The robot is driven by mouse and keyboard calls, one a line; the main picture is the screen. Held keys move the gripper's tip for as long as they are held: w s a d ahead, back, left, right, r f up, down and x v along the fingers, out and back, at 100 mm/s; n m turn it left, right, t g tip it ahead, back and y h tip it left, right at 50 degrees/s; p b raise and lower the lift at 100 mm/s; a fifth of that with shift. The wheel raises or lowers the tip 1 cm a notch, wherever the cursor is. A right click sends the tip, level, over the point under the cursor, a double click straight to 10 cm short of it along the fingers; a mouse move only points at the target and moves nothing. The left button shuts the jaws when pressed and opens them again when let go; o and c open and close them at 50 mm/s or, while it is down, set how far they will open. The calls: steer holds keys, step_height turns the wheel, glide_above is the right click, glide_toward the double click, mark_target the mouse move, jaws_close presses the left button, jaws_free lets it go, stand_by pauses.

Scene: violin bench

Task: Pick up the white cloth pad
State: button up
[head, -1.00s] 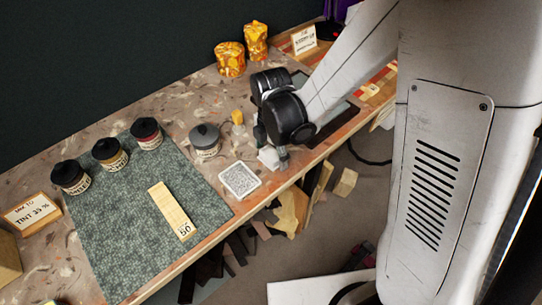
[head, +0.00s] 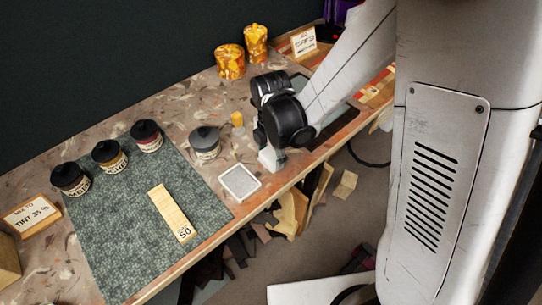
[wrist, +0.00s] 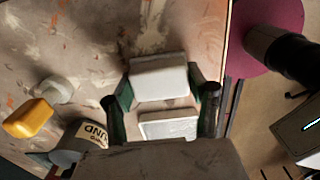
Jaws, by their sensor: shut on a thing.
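The white cloth pad (wrist: 158,80) is a pale block between my fingertips in the wrist view. My gripper (wrist: 160,88) is shut on it, with one dark green finger on each side. In the head view my gripper (head: 270,152) is at the front edge of the bench, and the pad (head: 269,162) shows white below it. I cannot tell whether the pad touches the bench. A white-rimmed square dish (head: 240,182) lies just left of the pad; it also shows in the wrist view (wrist: 168,126).
A grey-lidded jar (head: 205,143) and a small yellow-topped item (head: 237,120) stand close behind left. A green mat (head: 130,225) holds a wooden strip (head: 173,212) and several dark-lidded jars along its back. Amber containers (head: 230,60) stand at the back.

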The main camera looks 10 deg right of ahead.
mark_target(271, 155)
steer(key=shift+r, duration=0.65)
step_height(271, 155, up, 3)
steer(key=shift+f+p, duration=0.2)
steer(key=shift+p, duration=0.15)
steer(key=s+a+r+p, duration=0.1)
steer(key=s+a+r, duration=0.6)
steer(key=s+a, duration=0.1)
steer(key=shift+s, duration=0.3)
